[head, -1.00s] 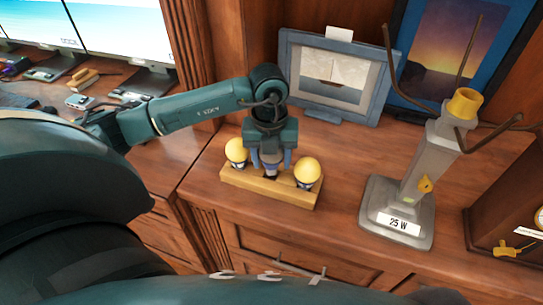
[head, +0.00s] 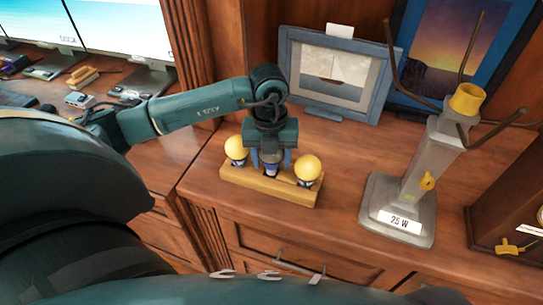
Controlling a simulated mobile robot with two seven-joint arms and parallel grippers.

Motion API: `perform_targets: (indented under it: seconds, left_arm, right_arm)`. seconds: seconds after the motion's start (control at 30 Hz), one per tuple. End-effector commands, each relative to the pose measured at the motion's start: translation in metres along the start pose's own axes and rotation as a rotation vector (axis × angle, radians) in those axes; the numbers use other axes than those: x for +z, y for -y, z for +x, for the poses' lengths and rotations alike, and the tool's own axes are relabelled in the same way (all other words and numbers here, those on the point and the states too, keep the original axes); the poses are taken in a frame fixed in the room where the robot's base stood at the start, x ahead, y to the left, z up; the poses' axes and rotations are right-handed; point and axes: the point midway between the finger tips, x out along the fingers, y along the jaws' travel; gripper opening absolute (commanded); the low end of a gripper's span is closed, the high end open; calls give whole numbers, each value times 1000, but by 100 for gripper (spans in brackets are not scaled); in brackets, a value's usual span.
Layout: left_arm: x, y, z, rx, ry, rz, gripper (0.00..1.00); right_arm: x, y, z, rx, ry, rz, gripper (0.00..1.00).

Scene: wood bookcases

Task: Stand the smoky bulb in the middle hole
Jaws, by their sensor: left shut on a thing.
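A wooden block (head: 255,187) lies on the cabinet top with yellow bulbs standing at its two ends, a left bulb (head: 236,148) and a right bulb (head: 308,167). My left gripper (head: 270,165) points down over the block's middle, between these bulbs. It is shut on the smoky bulb (head: 270,170), which shows as a small dark purplish shape between the fingers. The fingers and the block hide most of it and the middle hole, so I cannot tell how deep it sits. My right gripper is not in view.
A grey lamp stand (head: 423,175) with a "25 W" label, a yellow socket and dark prongs stands to the right. A framed sailboat picture (head: 333,75) stands behind the gripper. The cabinet top (head: 345,165) is clear between block and stand. Monitors stand at far left.

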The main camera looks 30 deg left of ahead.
Motion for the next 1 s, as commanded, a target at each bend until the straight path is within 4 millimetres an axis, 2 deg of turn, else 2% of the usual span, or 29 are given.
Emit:
perform_targets:
  seconds: [1.0]
  left_arm:
    - [0, 0, 21, 0, 0, 0, 40]
  right_arm:
    - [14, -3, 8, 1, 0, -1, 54]
